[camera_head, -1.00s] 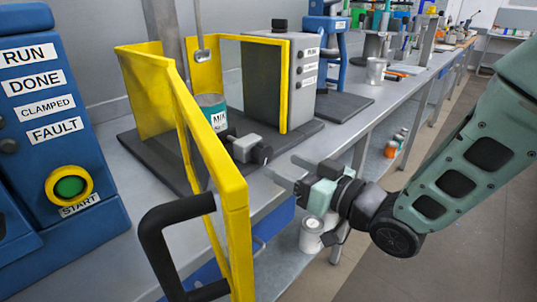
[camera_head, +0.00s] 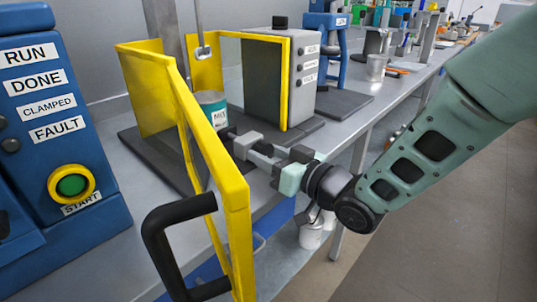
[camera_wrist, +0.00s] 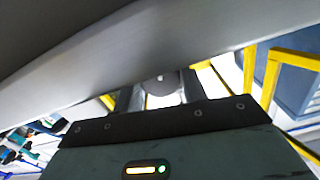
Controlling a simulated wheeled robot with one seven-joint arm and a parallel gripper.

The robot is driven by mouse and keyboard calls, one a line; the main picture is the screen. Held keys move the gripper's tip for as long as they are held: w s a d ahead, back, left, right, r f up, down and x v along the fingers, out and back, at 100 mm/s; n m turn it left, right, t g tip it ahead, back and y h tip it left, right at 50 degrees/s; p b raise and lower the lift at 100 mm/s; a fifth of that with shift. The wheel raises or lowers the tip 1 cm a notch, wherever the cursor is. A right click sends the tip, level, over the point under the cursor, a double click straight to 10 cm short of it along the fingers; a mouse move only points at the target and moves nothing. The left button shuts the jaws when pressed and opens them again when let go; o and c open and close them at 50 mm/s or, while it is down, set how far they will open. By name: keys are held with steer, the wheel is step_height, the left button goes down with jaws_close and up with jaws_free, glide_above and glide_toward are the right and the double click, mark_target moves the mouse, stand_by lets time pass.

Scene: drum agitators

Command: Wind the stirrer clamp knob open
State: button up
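The clamp (camera_head: 245,144) is a grey block at the front of the mixing stand, inside the yellow guard. Its dark round knob shows in the wrist view (camera_wrist: 160,82); in the head view my fingers mostly hide it. My gripper (camera_head: 262,155) reaches in from the right at the clamp. In the wrist view its two fingers stand apart, one on each side of the knob. I cannot tell whether they press on it. A drum with a teal label (camera_head: 215,112) stands behind the clamp, partly hidden by the guard, under the stirrer shaft (camera_head: 201,50).
The yellow guard door (camera_head: 235,190) with a black handle (camera_head: 160,245) stands open close on the left of my gripper. A blue panel (camera_head: 65,130) with labels and a green START button stands at far left. A grey control box (camera_head: 290,75) is behind. Floor is free at right.

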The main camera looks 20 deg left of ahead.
steer(key=b, duration=0.1)
steer(key=n+b, duration=0.1)
steer(key=shift+f+n+b, duration=0.25)
steer(key=shift+n+b, duration=0.85)
steer(key=shift+b, duration=0.15)
steer(key=shift+r+n+b, duration=0.2)
steer(key=shift+n+b, duration=0.1)
steer(key=shift+n, duration=0.2)
steer(key=o, duration=1)
steer(key=v, duration=1.7)
steer(key=shift+s+d+b, duration=0.1)
steer(key=shift+d+b, duration=0.15)
steer(key=shift+b, duration=0.05)
